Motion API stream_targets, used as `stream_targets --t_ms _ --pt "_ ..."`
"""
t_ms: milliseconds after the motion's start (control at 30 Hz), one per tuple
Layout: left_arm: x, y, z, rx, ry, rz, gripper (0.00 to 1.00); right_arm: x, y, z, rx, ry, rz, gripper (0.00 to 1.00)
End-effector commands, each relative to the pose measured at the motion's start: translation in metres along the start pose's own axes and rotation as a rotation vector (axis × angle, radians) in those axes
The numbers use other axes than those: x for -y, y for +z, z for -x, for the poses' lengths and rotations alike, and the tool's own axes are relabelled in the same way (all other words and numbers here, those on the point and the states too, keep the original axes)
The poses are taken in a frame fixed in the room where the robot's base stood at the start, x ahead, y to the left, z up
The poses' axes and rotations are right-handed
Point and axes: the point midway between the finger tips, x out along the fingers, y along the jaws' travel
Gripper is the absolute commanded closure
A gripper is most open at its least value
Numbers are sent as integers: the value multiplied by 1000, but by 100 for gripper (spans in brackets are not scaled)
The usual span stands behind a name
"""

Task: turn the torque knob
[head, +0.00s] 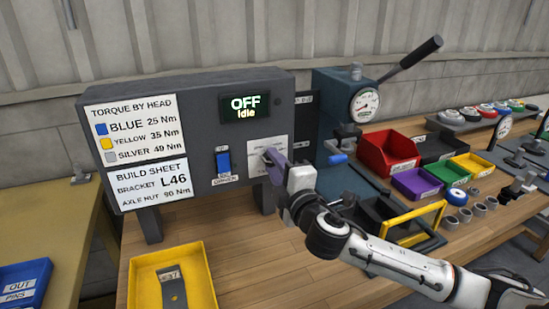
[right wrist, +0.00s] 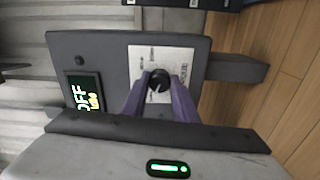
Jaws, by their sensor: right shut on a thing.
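The torque knob (right wrist: 158,80) is a small dark round knob on a white dial plate (right wrist: 178,62) on the front of the grey control box (head: 200,92). In the right wrist view the purple fingers of my right gripper (right wrist: 160,98) stand on either side of the knob and are shut on it. In the head view my right gripper (head: 274,160) reaches the box's lower right front and hides the knob. The display (head: 246,106) reads OFF, Idle. My left gripper is not in view.
A blue switch (head: 223,162) sits left of the dial plate. A yellow tray (head: 172,280) with a bracket stands in front of the box. A press with a gauge (head: 364,104), a red bin (head: 388,152) and several other bins stand to the right.

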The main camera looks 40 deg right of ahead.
Motion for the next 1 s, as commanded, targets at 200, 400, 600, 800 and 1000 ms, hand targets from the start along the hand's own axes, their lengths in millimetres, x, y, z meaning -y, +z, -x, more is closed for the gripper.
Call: stream_targets --t_ms 200,400,600,800,1000 --pt "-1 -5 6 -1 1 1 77 -1 1 0 3 0 81 96" --pt "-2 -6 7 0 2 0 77 -1 1 0 3 2 113 96" --pt "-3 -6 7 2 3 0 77 -1 1 0 3 2 118 96" --pt "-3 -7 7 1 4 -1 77 -1 1 0 3 2 118 96" --pt "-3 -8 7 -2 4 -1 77 -1 1 0 2 2 116 55"
